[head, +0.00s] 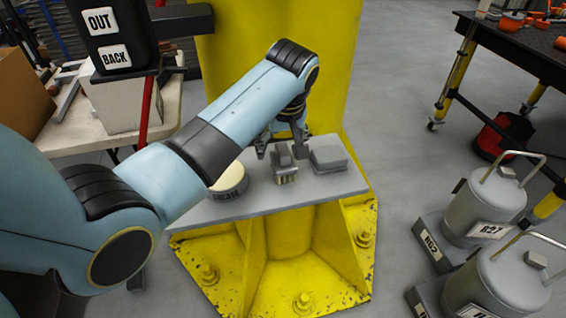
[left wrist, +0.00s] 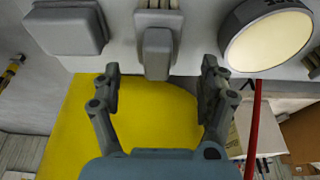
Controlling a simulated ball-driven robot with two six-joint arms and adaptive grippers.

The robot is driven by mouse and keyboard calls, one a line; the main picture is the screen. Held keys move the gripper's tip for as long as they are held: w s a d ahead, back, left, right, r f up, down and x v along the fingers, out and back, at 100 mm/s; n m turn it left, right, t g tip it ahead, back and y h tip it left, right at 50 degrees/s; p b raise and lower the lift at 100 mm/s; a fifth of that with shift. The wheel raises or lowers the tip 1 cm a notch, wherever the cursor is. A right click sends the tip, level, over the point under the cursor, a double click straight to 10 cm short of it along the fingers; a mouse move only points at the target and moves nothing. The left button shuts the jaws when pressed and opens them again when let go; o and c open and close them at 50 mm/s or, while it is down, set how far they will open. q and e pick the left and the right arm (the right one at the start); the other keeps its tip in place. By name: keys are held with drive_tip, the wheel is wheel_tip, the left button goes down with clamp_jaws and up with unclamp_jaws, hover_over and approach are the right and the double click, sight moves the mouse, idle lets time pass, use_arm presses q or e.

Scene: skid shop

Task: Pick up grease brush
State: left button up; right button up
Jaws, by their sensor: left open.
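The grease brush (head: 284,167) lies on a grey shelf (head: 235,208) fixed to a yellow column. It has a grey block handle, with bristles toward the shelf's front edge. In the left wrist view the brush handle (left wrist: 158,52) points toward my gripper, and its bristle end is at the top edge. My left gripper (head: 283,150) is open over the handle end in the head view. In the left wrist view the open fingers (left wrist: 160,72) stand either side of the handle's line, with nothing between them touching. My right gripper is in neither view.
A round grease tin (head: 229,184) stands left of the brush, partly behind my arm. A grey lidded block (head: 328,153) sits close on its right. The yellow column (head: 335,65) rises behind the shelf. Grey labelled canisters (head: 485,205) stand at right.

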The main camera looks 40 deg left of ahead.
use_arm(q)
drive_tip(key=x, duration=0.3)
drive_tip(key=d+x, duration=0.1)
drive_tip(key=x, duration=0.1)
drive_tip(key=shift+a+f, duration=0.15)
drive_tip(key=shift+f, duration=0.3)
drive_tip(key=c, duration=1.3)
drive_tip(key=shift+r, duration=0.1)
